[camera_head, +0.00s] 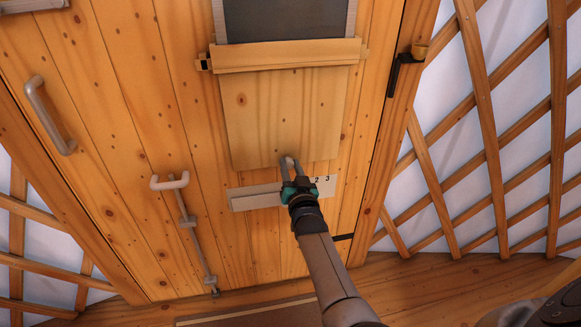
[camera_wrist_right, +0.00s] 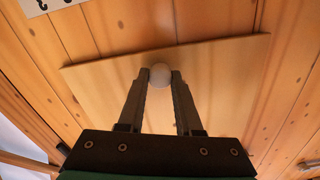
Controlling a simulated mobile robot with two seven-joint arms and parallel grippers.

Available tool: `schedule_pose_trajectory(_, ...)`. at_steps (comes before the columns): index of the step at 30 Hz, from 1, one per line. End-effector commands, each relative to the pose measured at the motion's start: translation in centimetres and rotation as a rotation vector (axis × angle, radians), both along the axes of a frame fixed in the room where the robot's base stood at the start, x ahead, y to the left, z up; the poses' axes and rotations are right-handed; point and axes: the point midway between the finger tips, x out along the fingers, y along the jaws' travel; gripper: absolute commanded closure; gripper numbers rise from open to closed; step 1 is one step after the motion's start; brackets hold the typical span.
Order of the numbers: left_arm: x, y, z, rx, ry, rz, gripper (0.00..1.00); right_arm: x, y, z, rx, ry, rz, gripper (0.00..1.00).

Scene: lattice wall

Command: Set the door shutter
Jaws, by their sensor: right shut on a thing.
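The door shutter (camera_head: 270,115) is a pale wooden panel on the plank door, below a dark window opening (camera_head: 285,20) and passing behind a wooden crossbar (camera_head: 285,55). In the right wrist view the panel (camera_wrist_right: 230,75) fills the middle. My right gripper (camera_head: 289,163) is at the panel's lower edge, shut on a round grey knob (camera_wrist_right: 160,73), with a finger on each side of it. A pale strip (camera_head: 255,196) with the numbers 2 and 3 showing lies below the panel, partly hidden by my right gripper. My left gripper is not in view.
A grey door handle (camera_head: 48,115) is at the left. A long bolt with a pale grip (camera_head: 169,181) runs down the door's left part. A black latch (camera_head: 405,70) is on the right frame. Lattice wall (camera_head: 490,130) flanks the door. A mat (camera_head: 250,315) lies on the floor.

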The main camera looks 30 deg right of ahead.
Motion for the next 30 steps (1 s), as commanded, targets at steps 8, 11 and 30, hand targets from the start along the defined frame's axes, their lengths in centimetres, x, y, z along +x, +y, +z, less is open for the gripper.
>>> schedule_pose_trajectory(8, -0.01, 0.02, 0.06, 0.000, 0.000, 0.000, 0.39, -0.20, -0.27, -0.61, 0.001, 0.013, -0.004, 1.00)
schedule_pose_trajectory(11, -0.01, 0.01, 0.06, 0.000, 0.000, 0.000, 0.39, -0.21, -0.25, -0.69, 0.001, 0.016, -0.003, 1.00)
schedule_pose_trajectory(30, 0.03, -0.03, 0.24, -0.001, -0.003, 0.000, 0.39, -0.41, 0.12, -0.35, 0.001, 0.009, 0.000, 0.36)
